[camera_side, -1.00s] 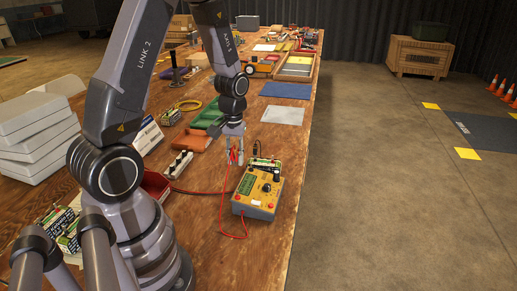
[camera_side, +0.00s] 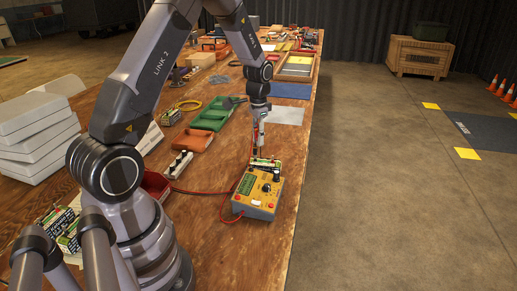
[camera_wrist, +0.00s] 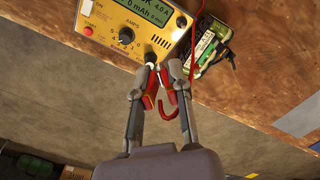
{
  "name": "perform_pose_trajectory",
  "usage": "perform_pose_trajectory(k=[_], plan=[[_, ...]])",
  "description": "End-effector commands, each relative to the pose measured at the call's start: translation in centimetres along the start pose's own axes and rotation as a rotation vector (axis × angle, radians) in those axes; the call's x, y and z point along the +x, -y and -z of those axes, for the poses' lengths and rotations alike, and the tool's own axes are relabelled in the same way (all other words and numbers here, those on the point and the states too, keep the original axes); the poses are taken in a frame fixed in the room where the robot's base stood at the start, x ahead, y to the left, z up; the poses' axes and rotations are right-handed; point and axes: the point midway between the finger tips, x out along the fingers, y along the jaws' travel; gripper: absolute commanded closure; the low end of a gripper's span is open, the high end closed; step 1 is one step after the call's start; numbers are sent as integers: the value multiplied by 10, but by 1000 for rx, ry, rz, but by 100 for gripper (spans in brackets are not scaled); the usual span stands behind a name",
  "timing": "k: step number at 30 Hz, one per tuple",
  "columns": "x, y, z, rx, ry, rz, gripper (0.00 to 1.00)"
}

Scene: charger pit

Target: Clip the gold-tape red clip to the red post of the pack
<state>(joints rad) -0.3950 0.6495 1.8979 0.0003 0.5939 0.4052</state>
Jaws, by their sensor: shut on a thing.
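My gripper (camera_wrist: 164,76) is shut on a red clip (camera_wrist: 167,107) whose red handles show between and beside the fingers in the wrist view. A yellowish patch shows on one handle, too small to read surely as gold tape. The pack (camera_wrist: 209,46), green and black, lies beside the yellow charger (camera_wrist: 122,30). In the side view my gripper (camera_side: 257,154) is over the far end of the pack (camera_side: 266,163), behind the charger (camera_side: 257,193). The pack's red post is too small or hidden to make out. I cannot tell whether the clip touches the pack.
A red lead (camera_side: 208,192) runs across the table left of the charger. A dark strip with white-topped parts (camera_side: 178,164), an orange tray (camera_side: 194,140) and a green tray (camera_side: 212,115) lie to the left. The table's right edge is close to the charger.

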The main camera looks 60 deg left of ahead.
Motion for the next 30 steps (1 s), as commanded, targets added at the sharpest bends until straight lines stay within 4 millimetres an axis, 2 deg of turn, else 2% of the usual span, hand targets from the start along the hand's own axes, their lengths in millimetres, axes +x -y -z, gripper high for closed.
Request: perform_pose_trajectory(k=[9, 16, 22, 30], plan=[[1, 32, 57, 454, -2, 1, 100], [1, 50, 89, 723, 0, 0, 100], [28, 49, 87, 726, 2, -2, 100], [36, 49, 88, 724, 0, 0, 100]])
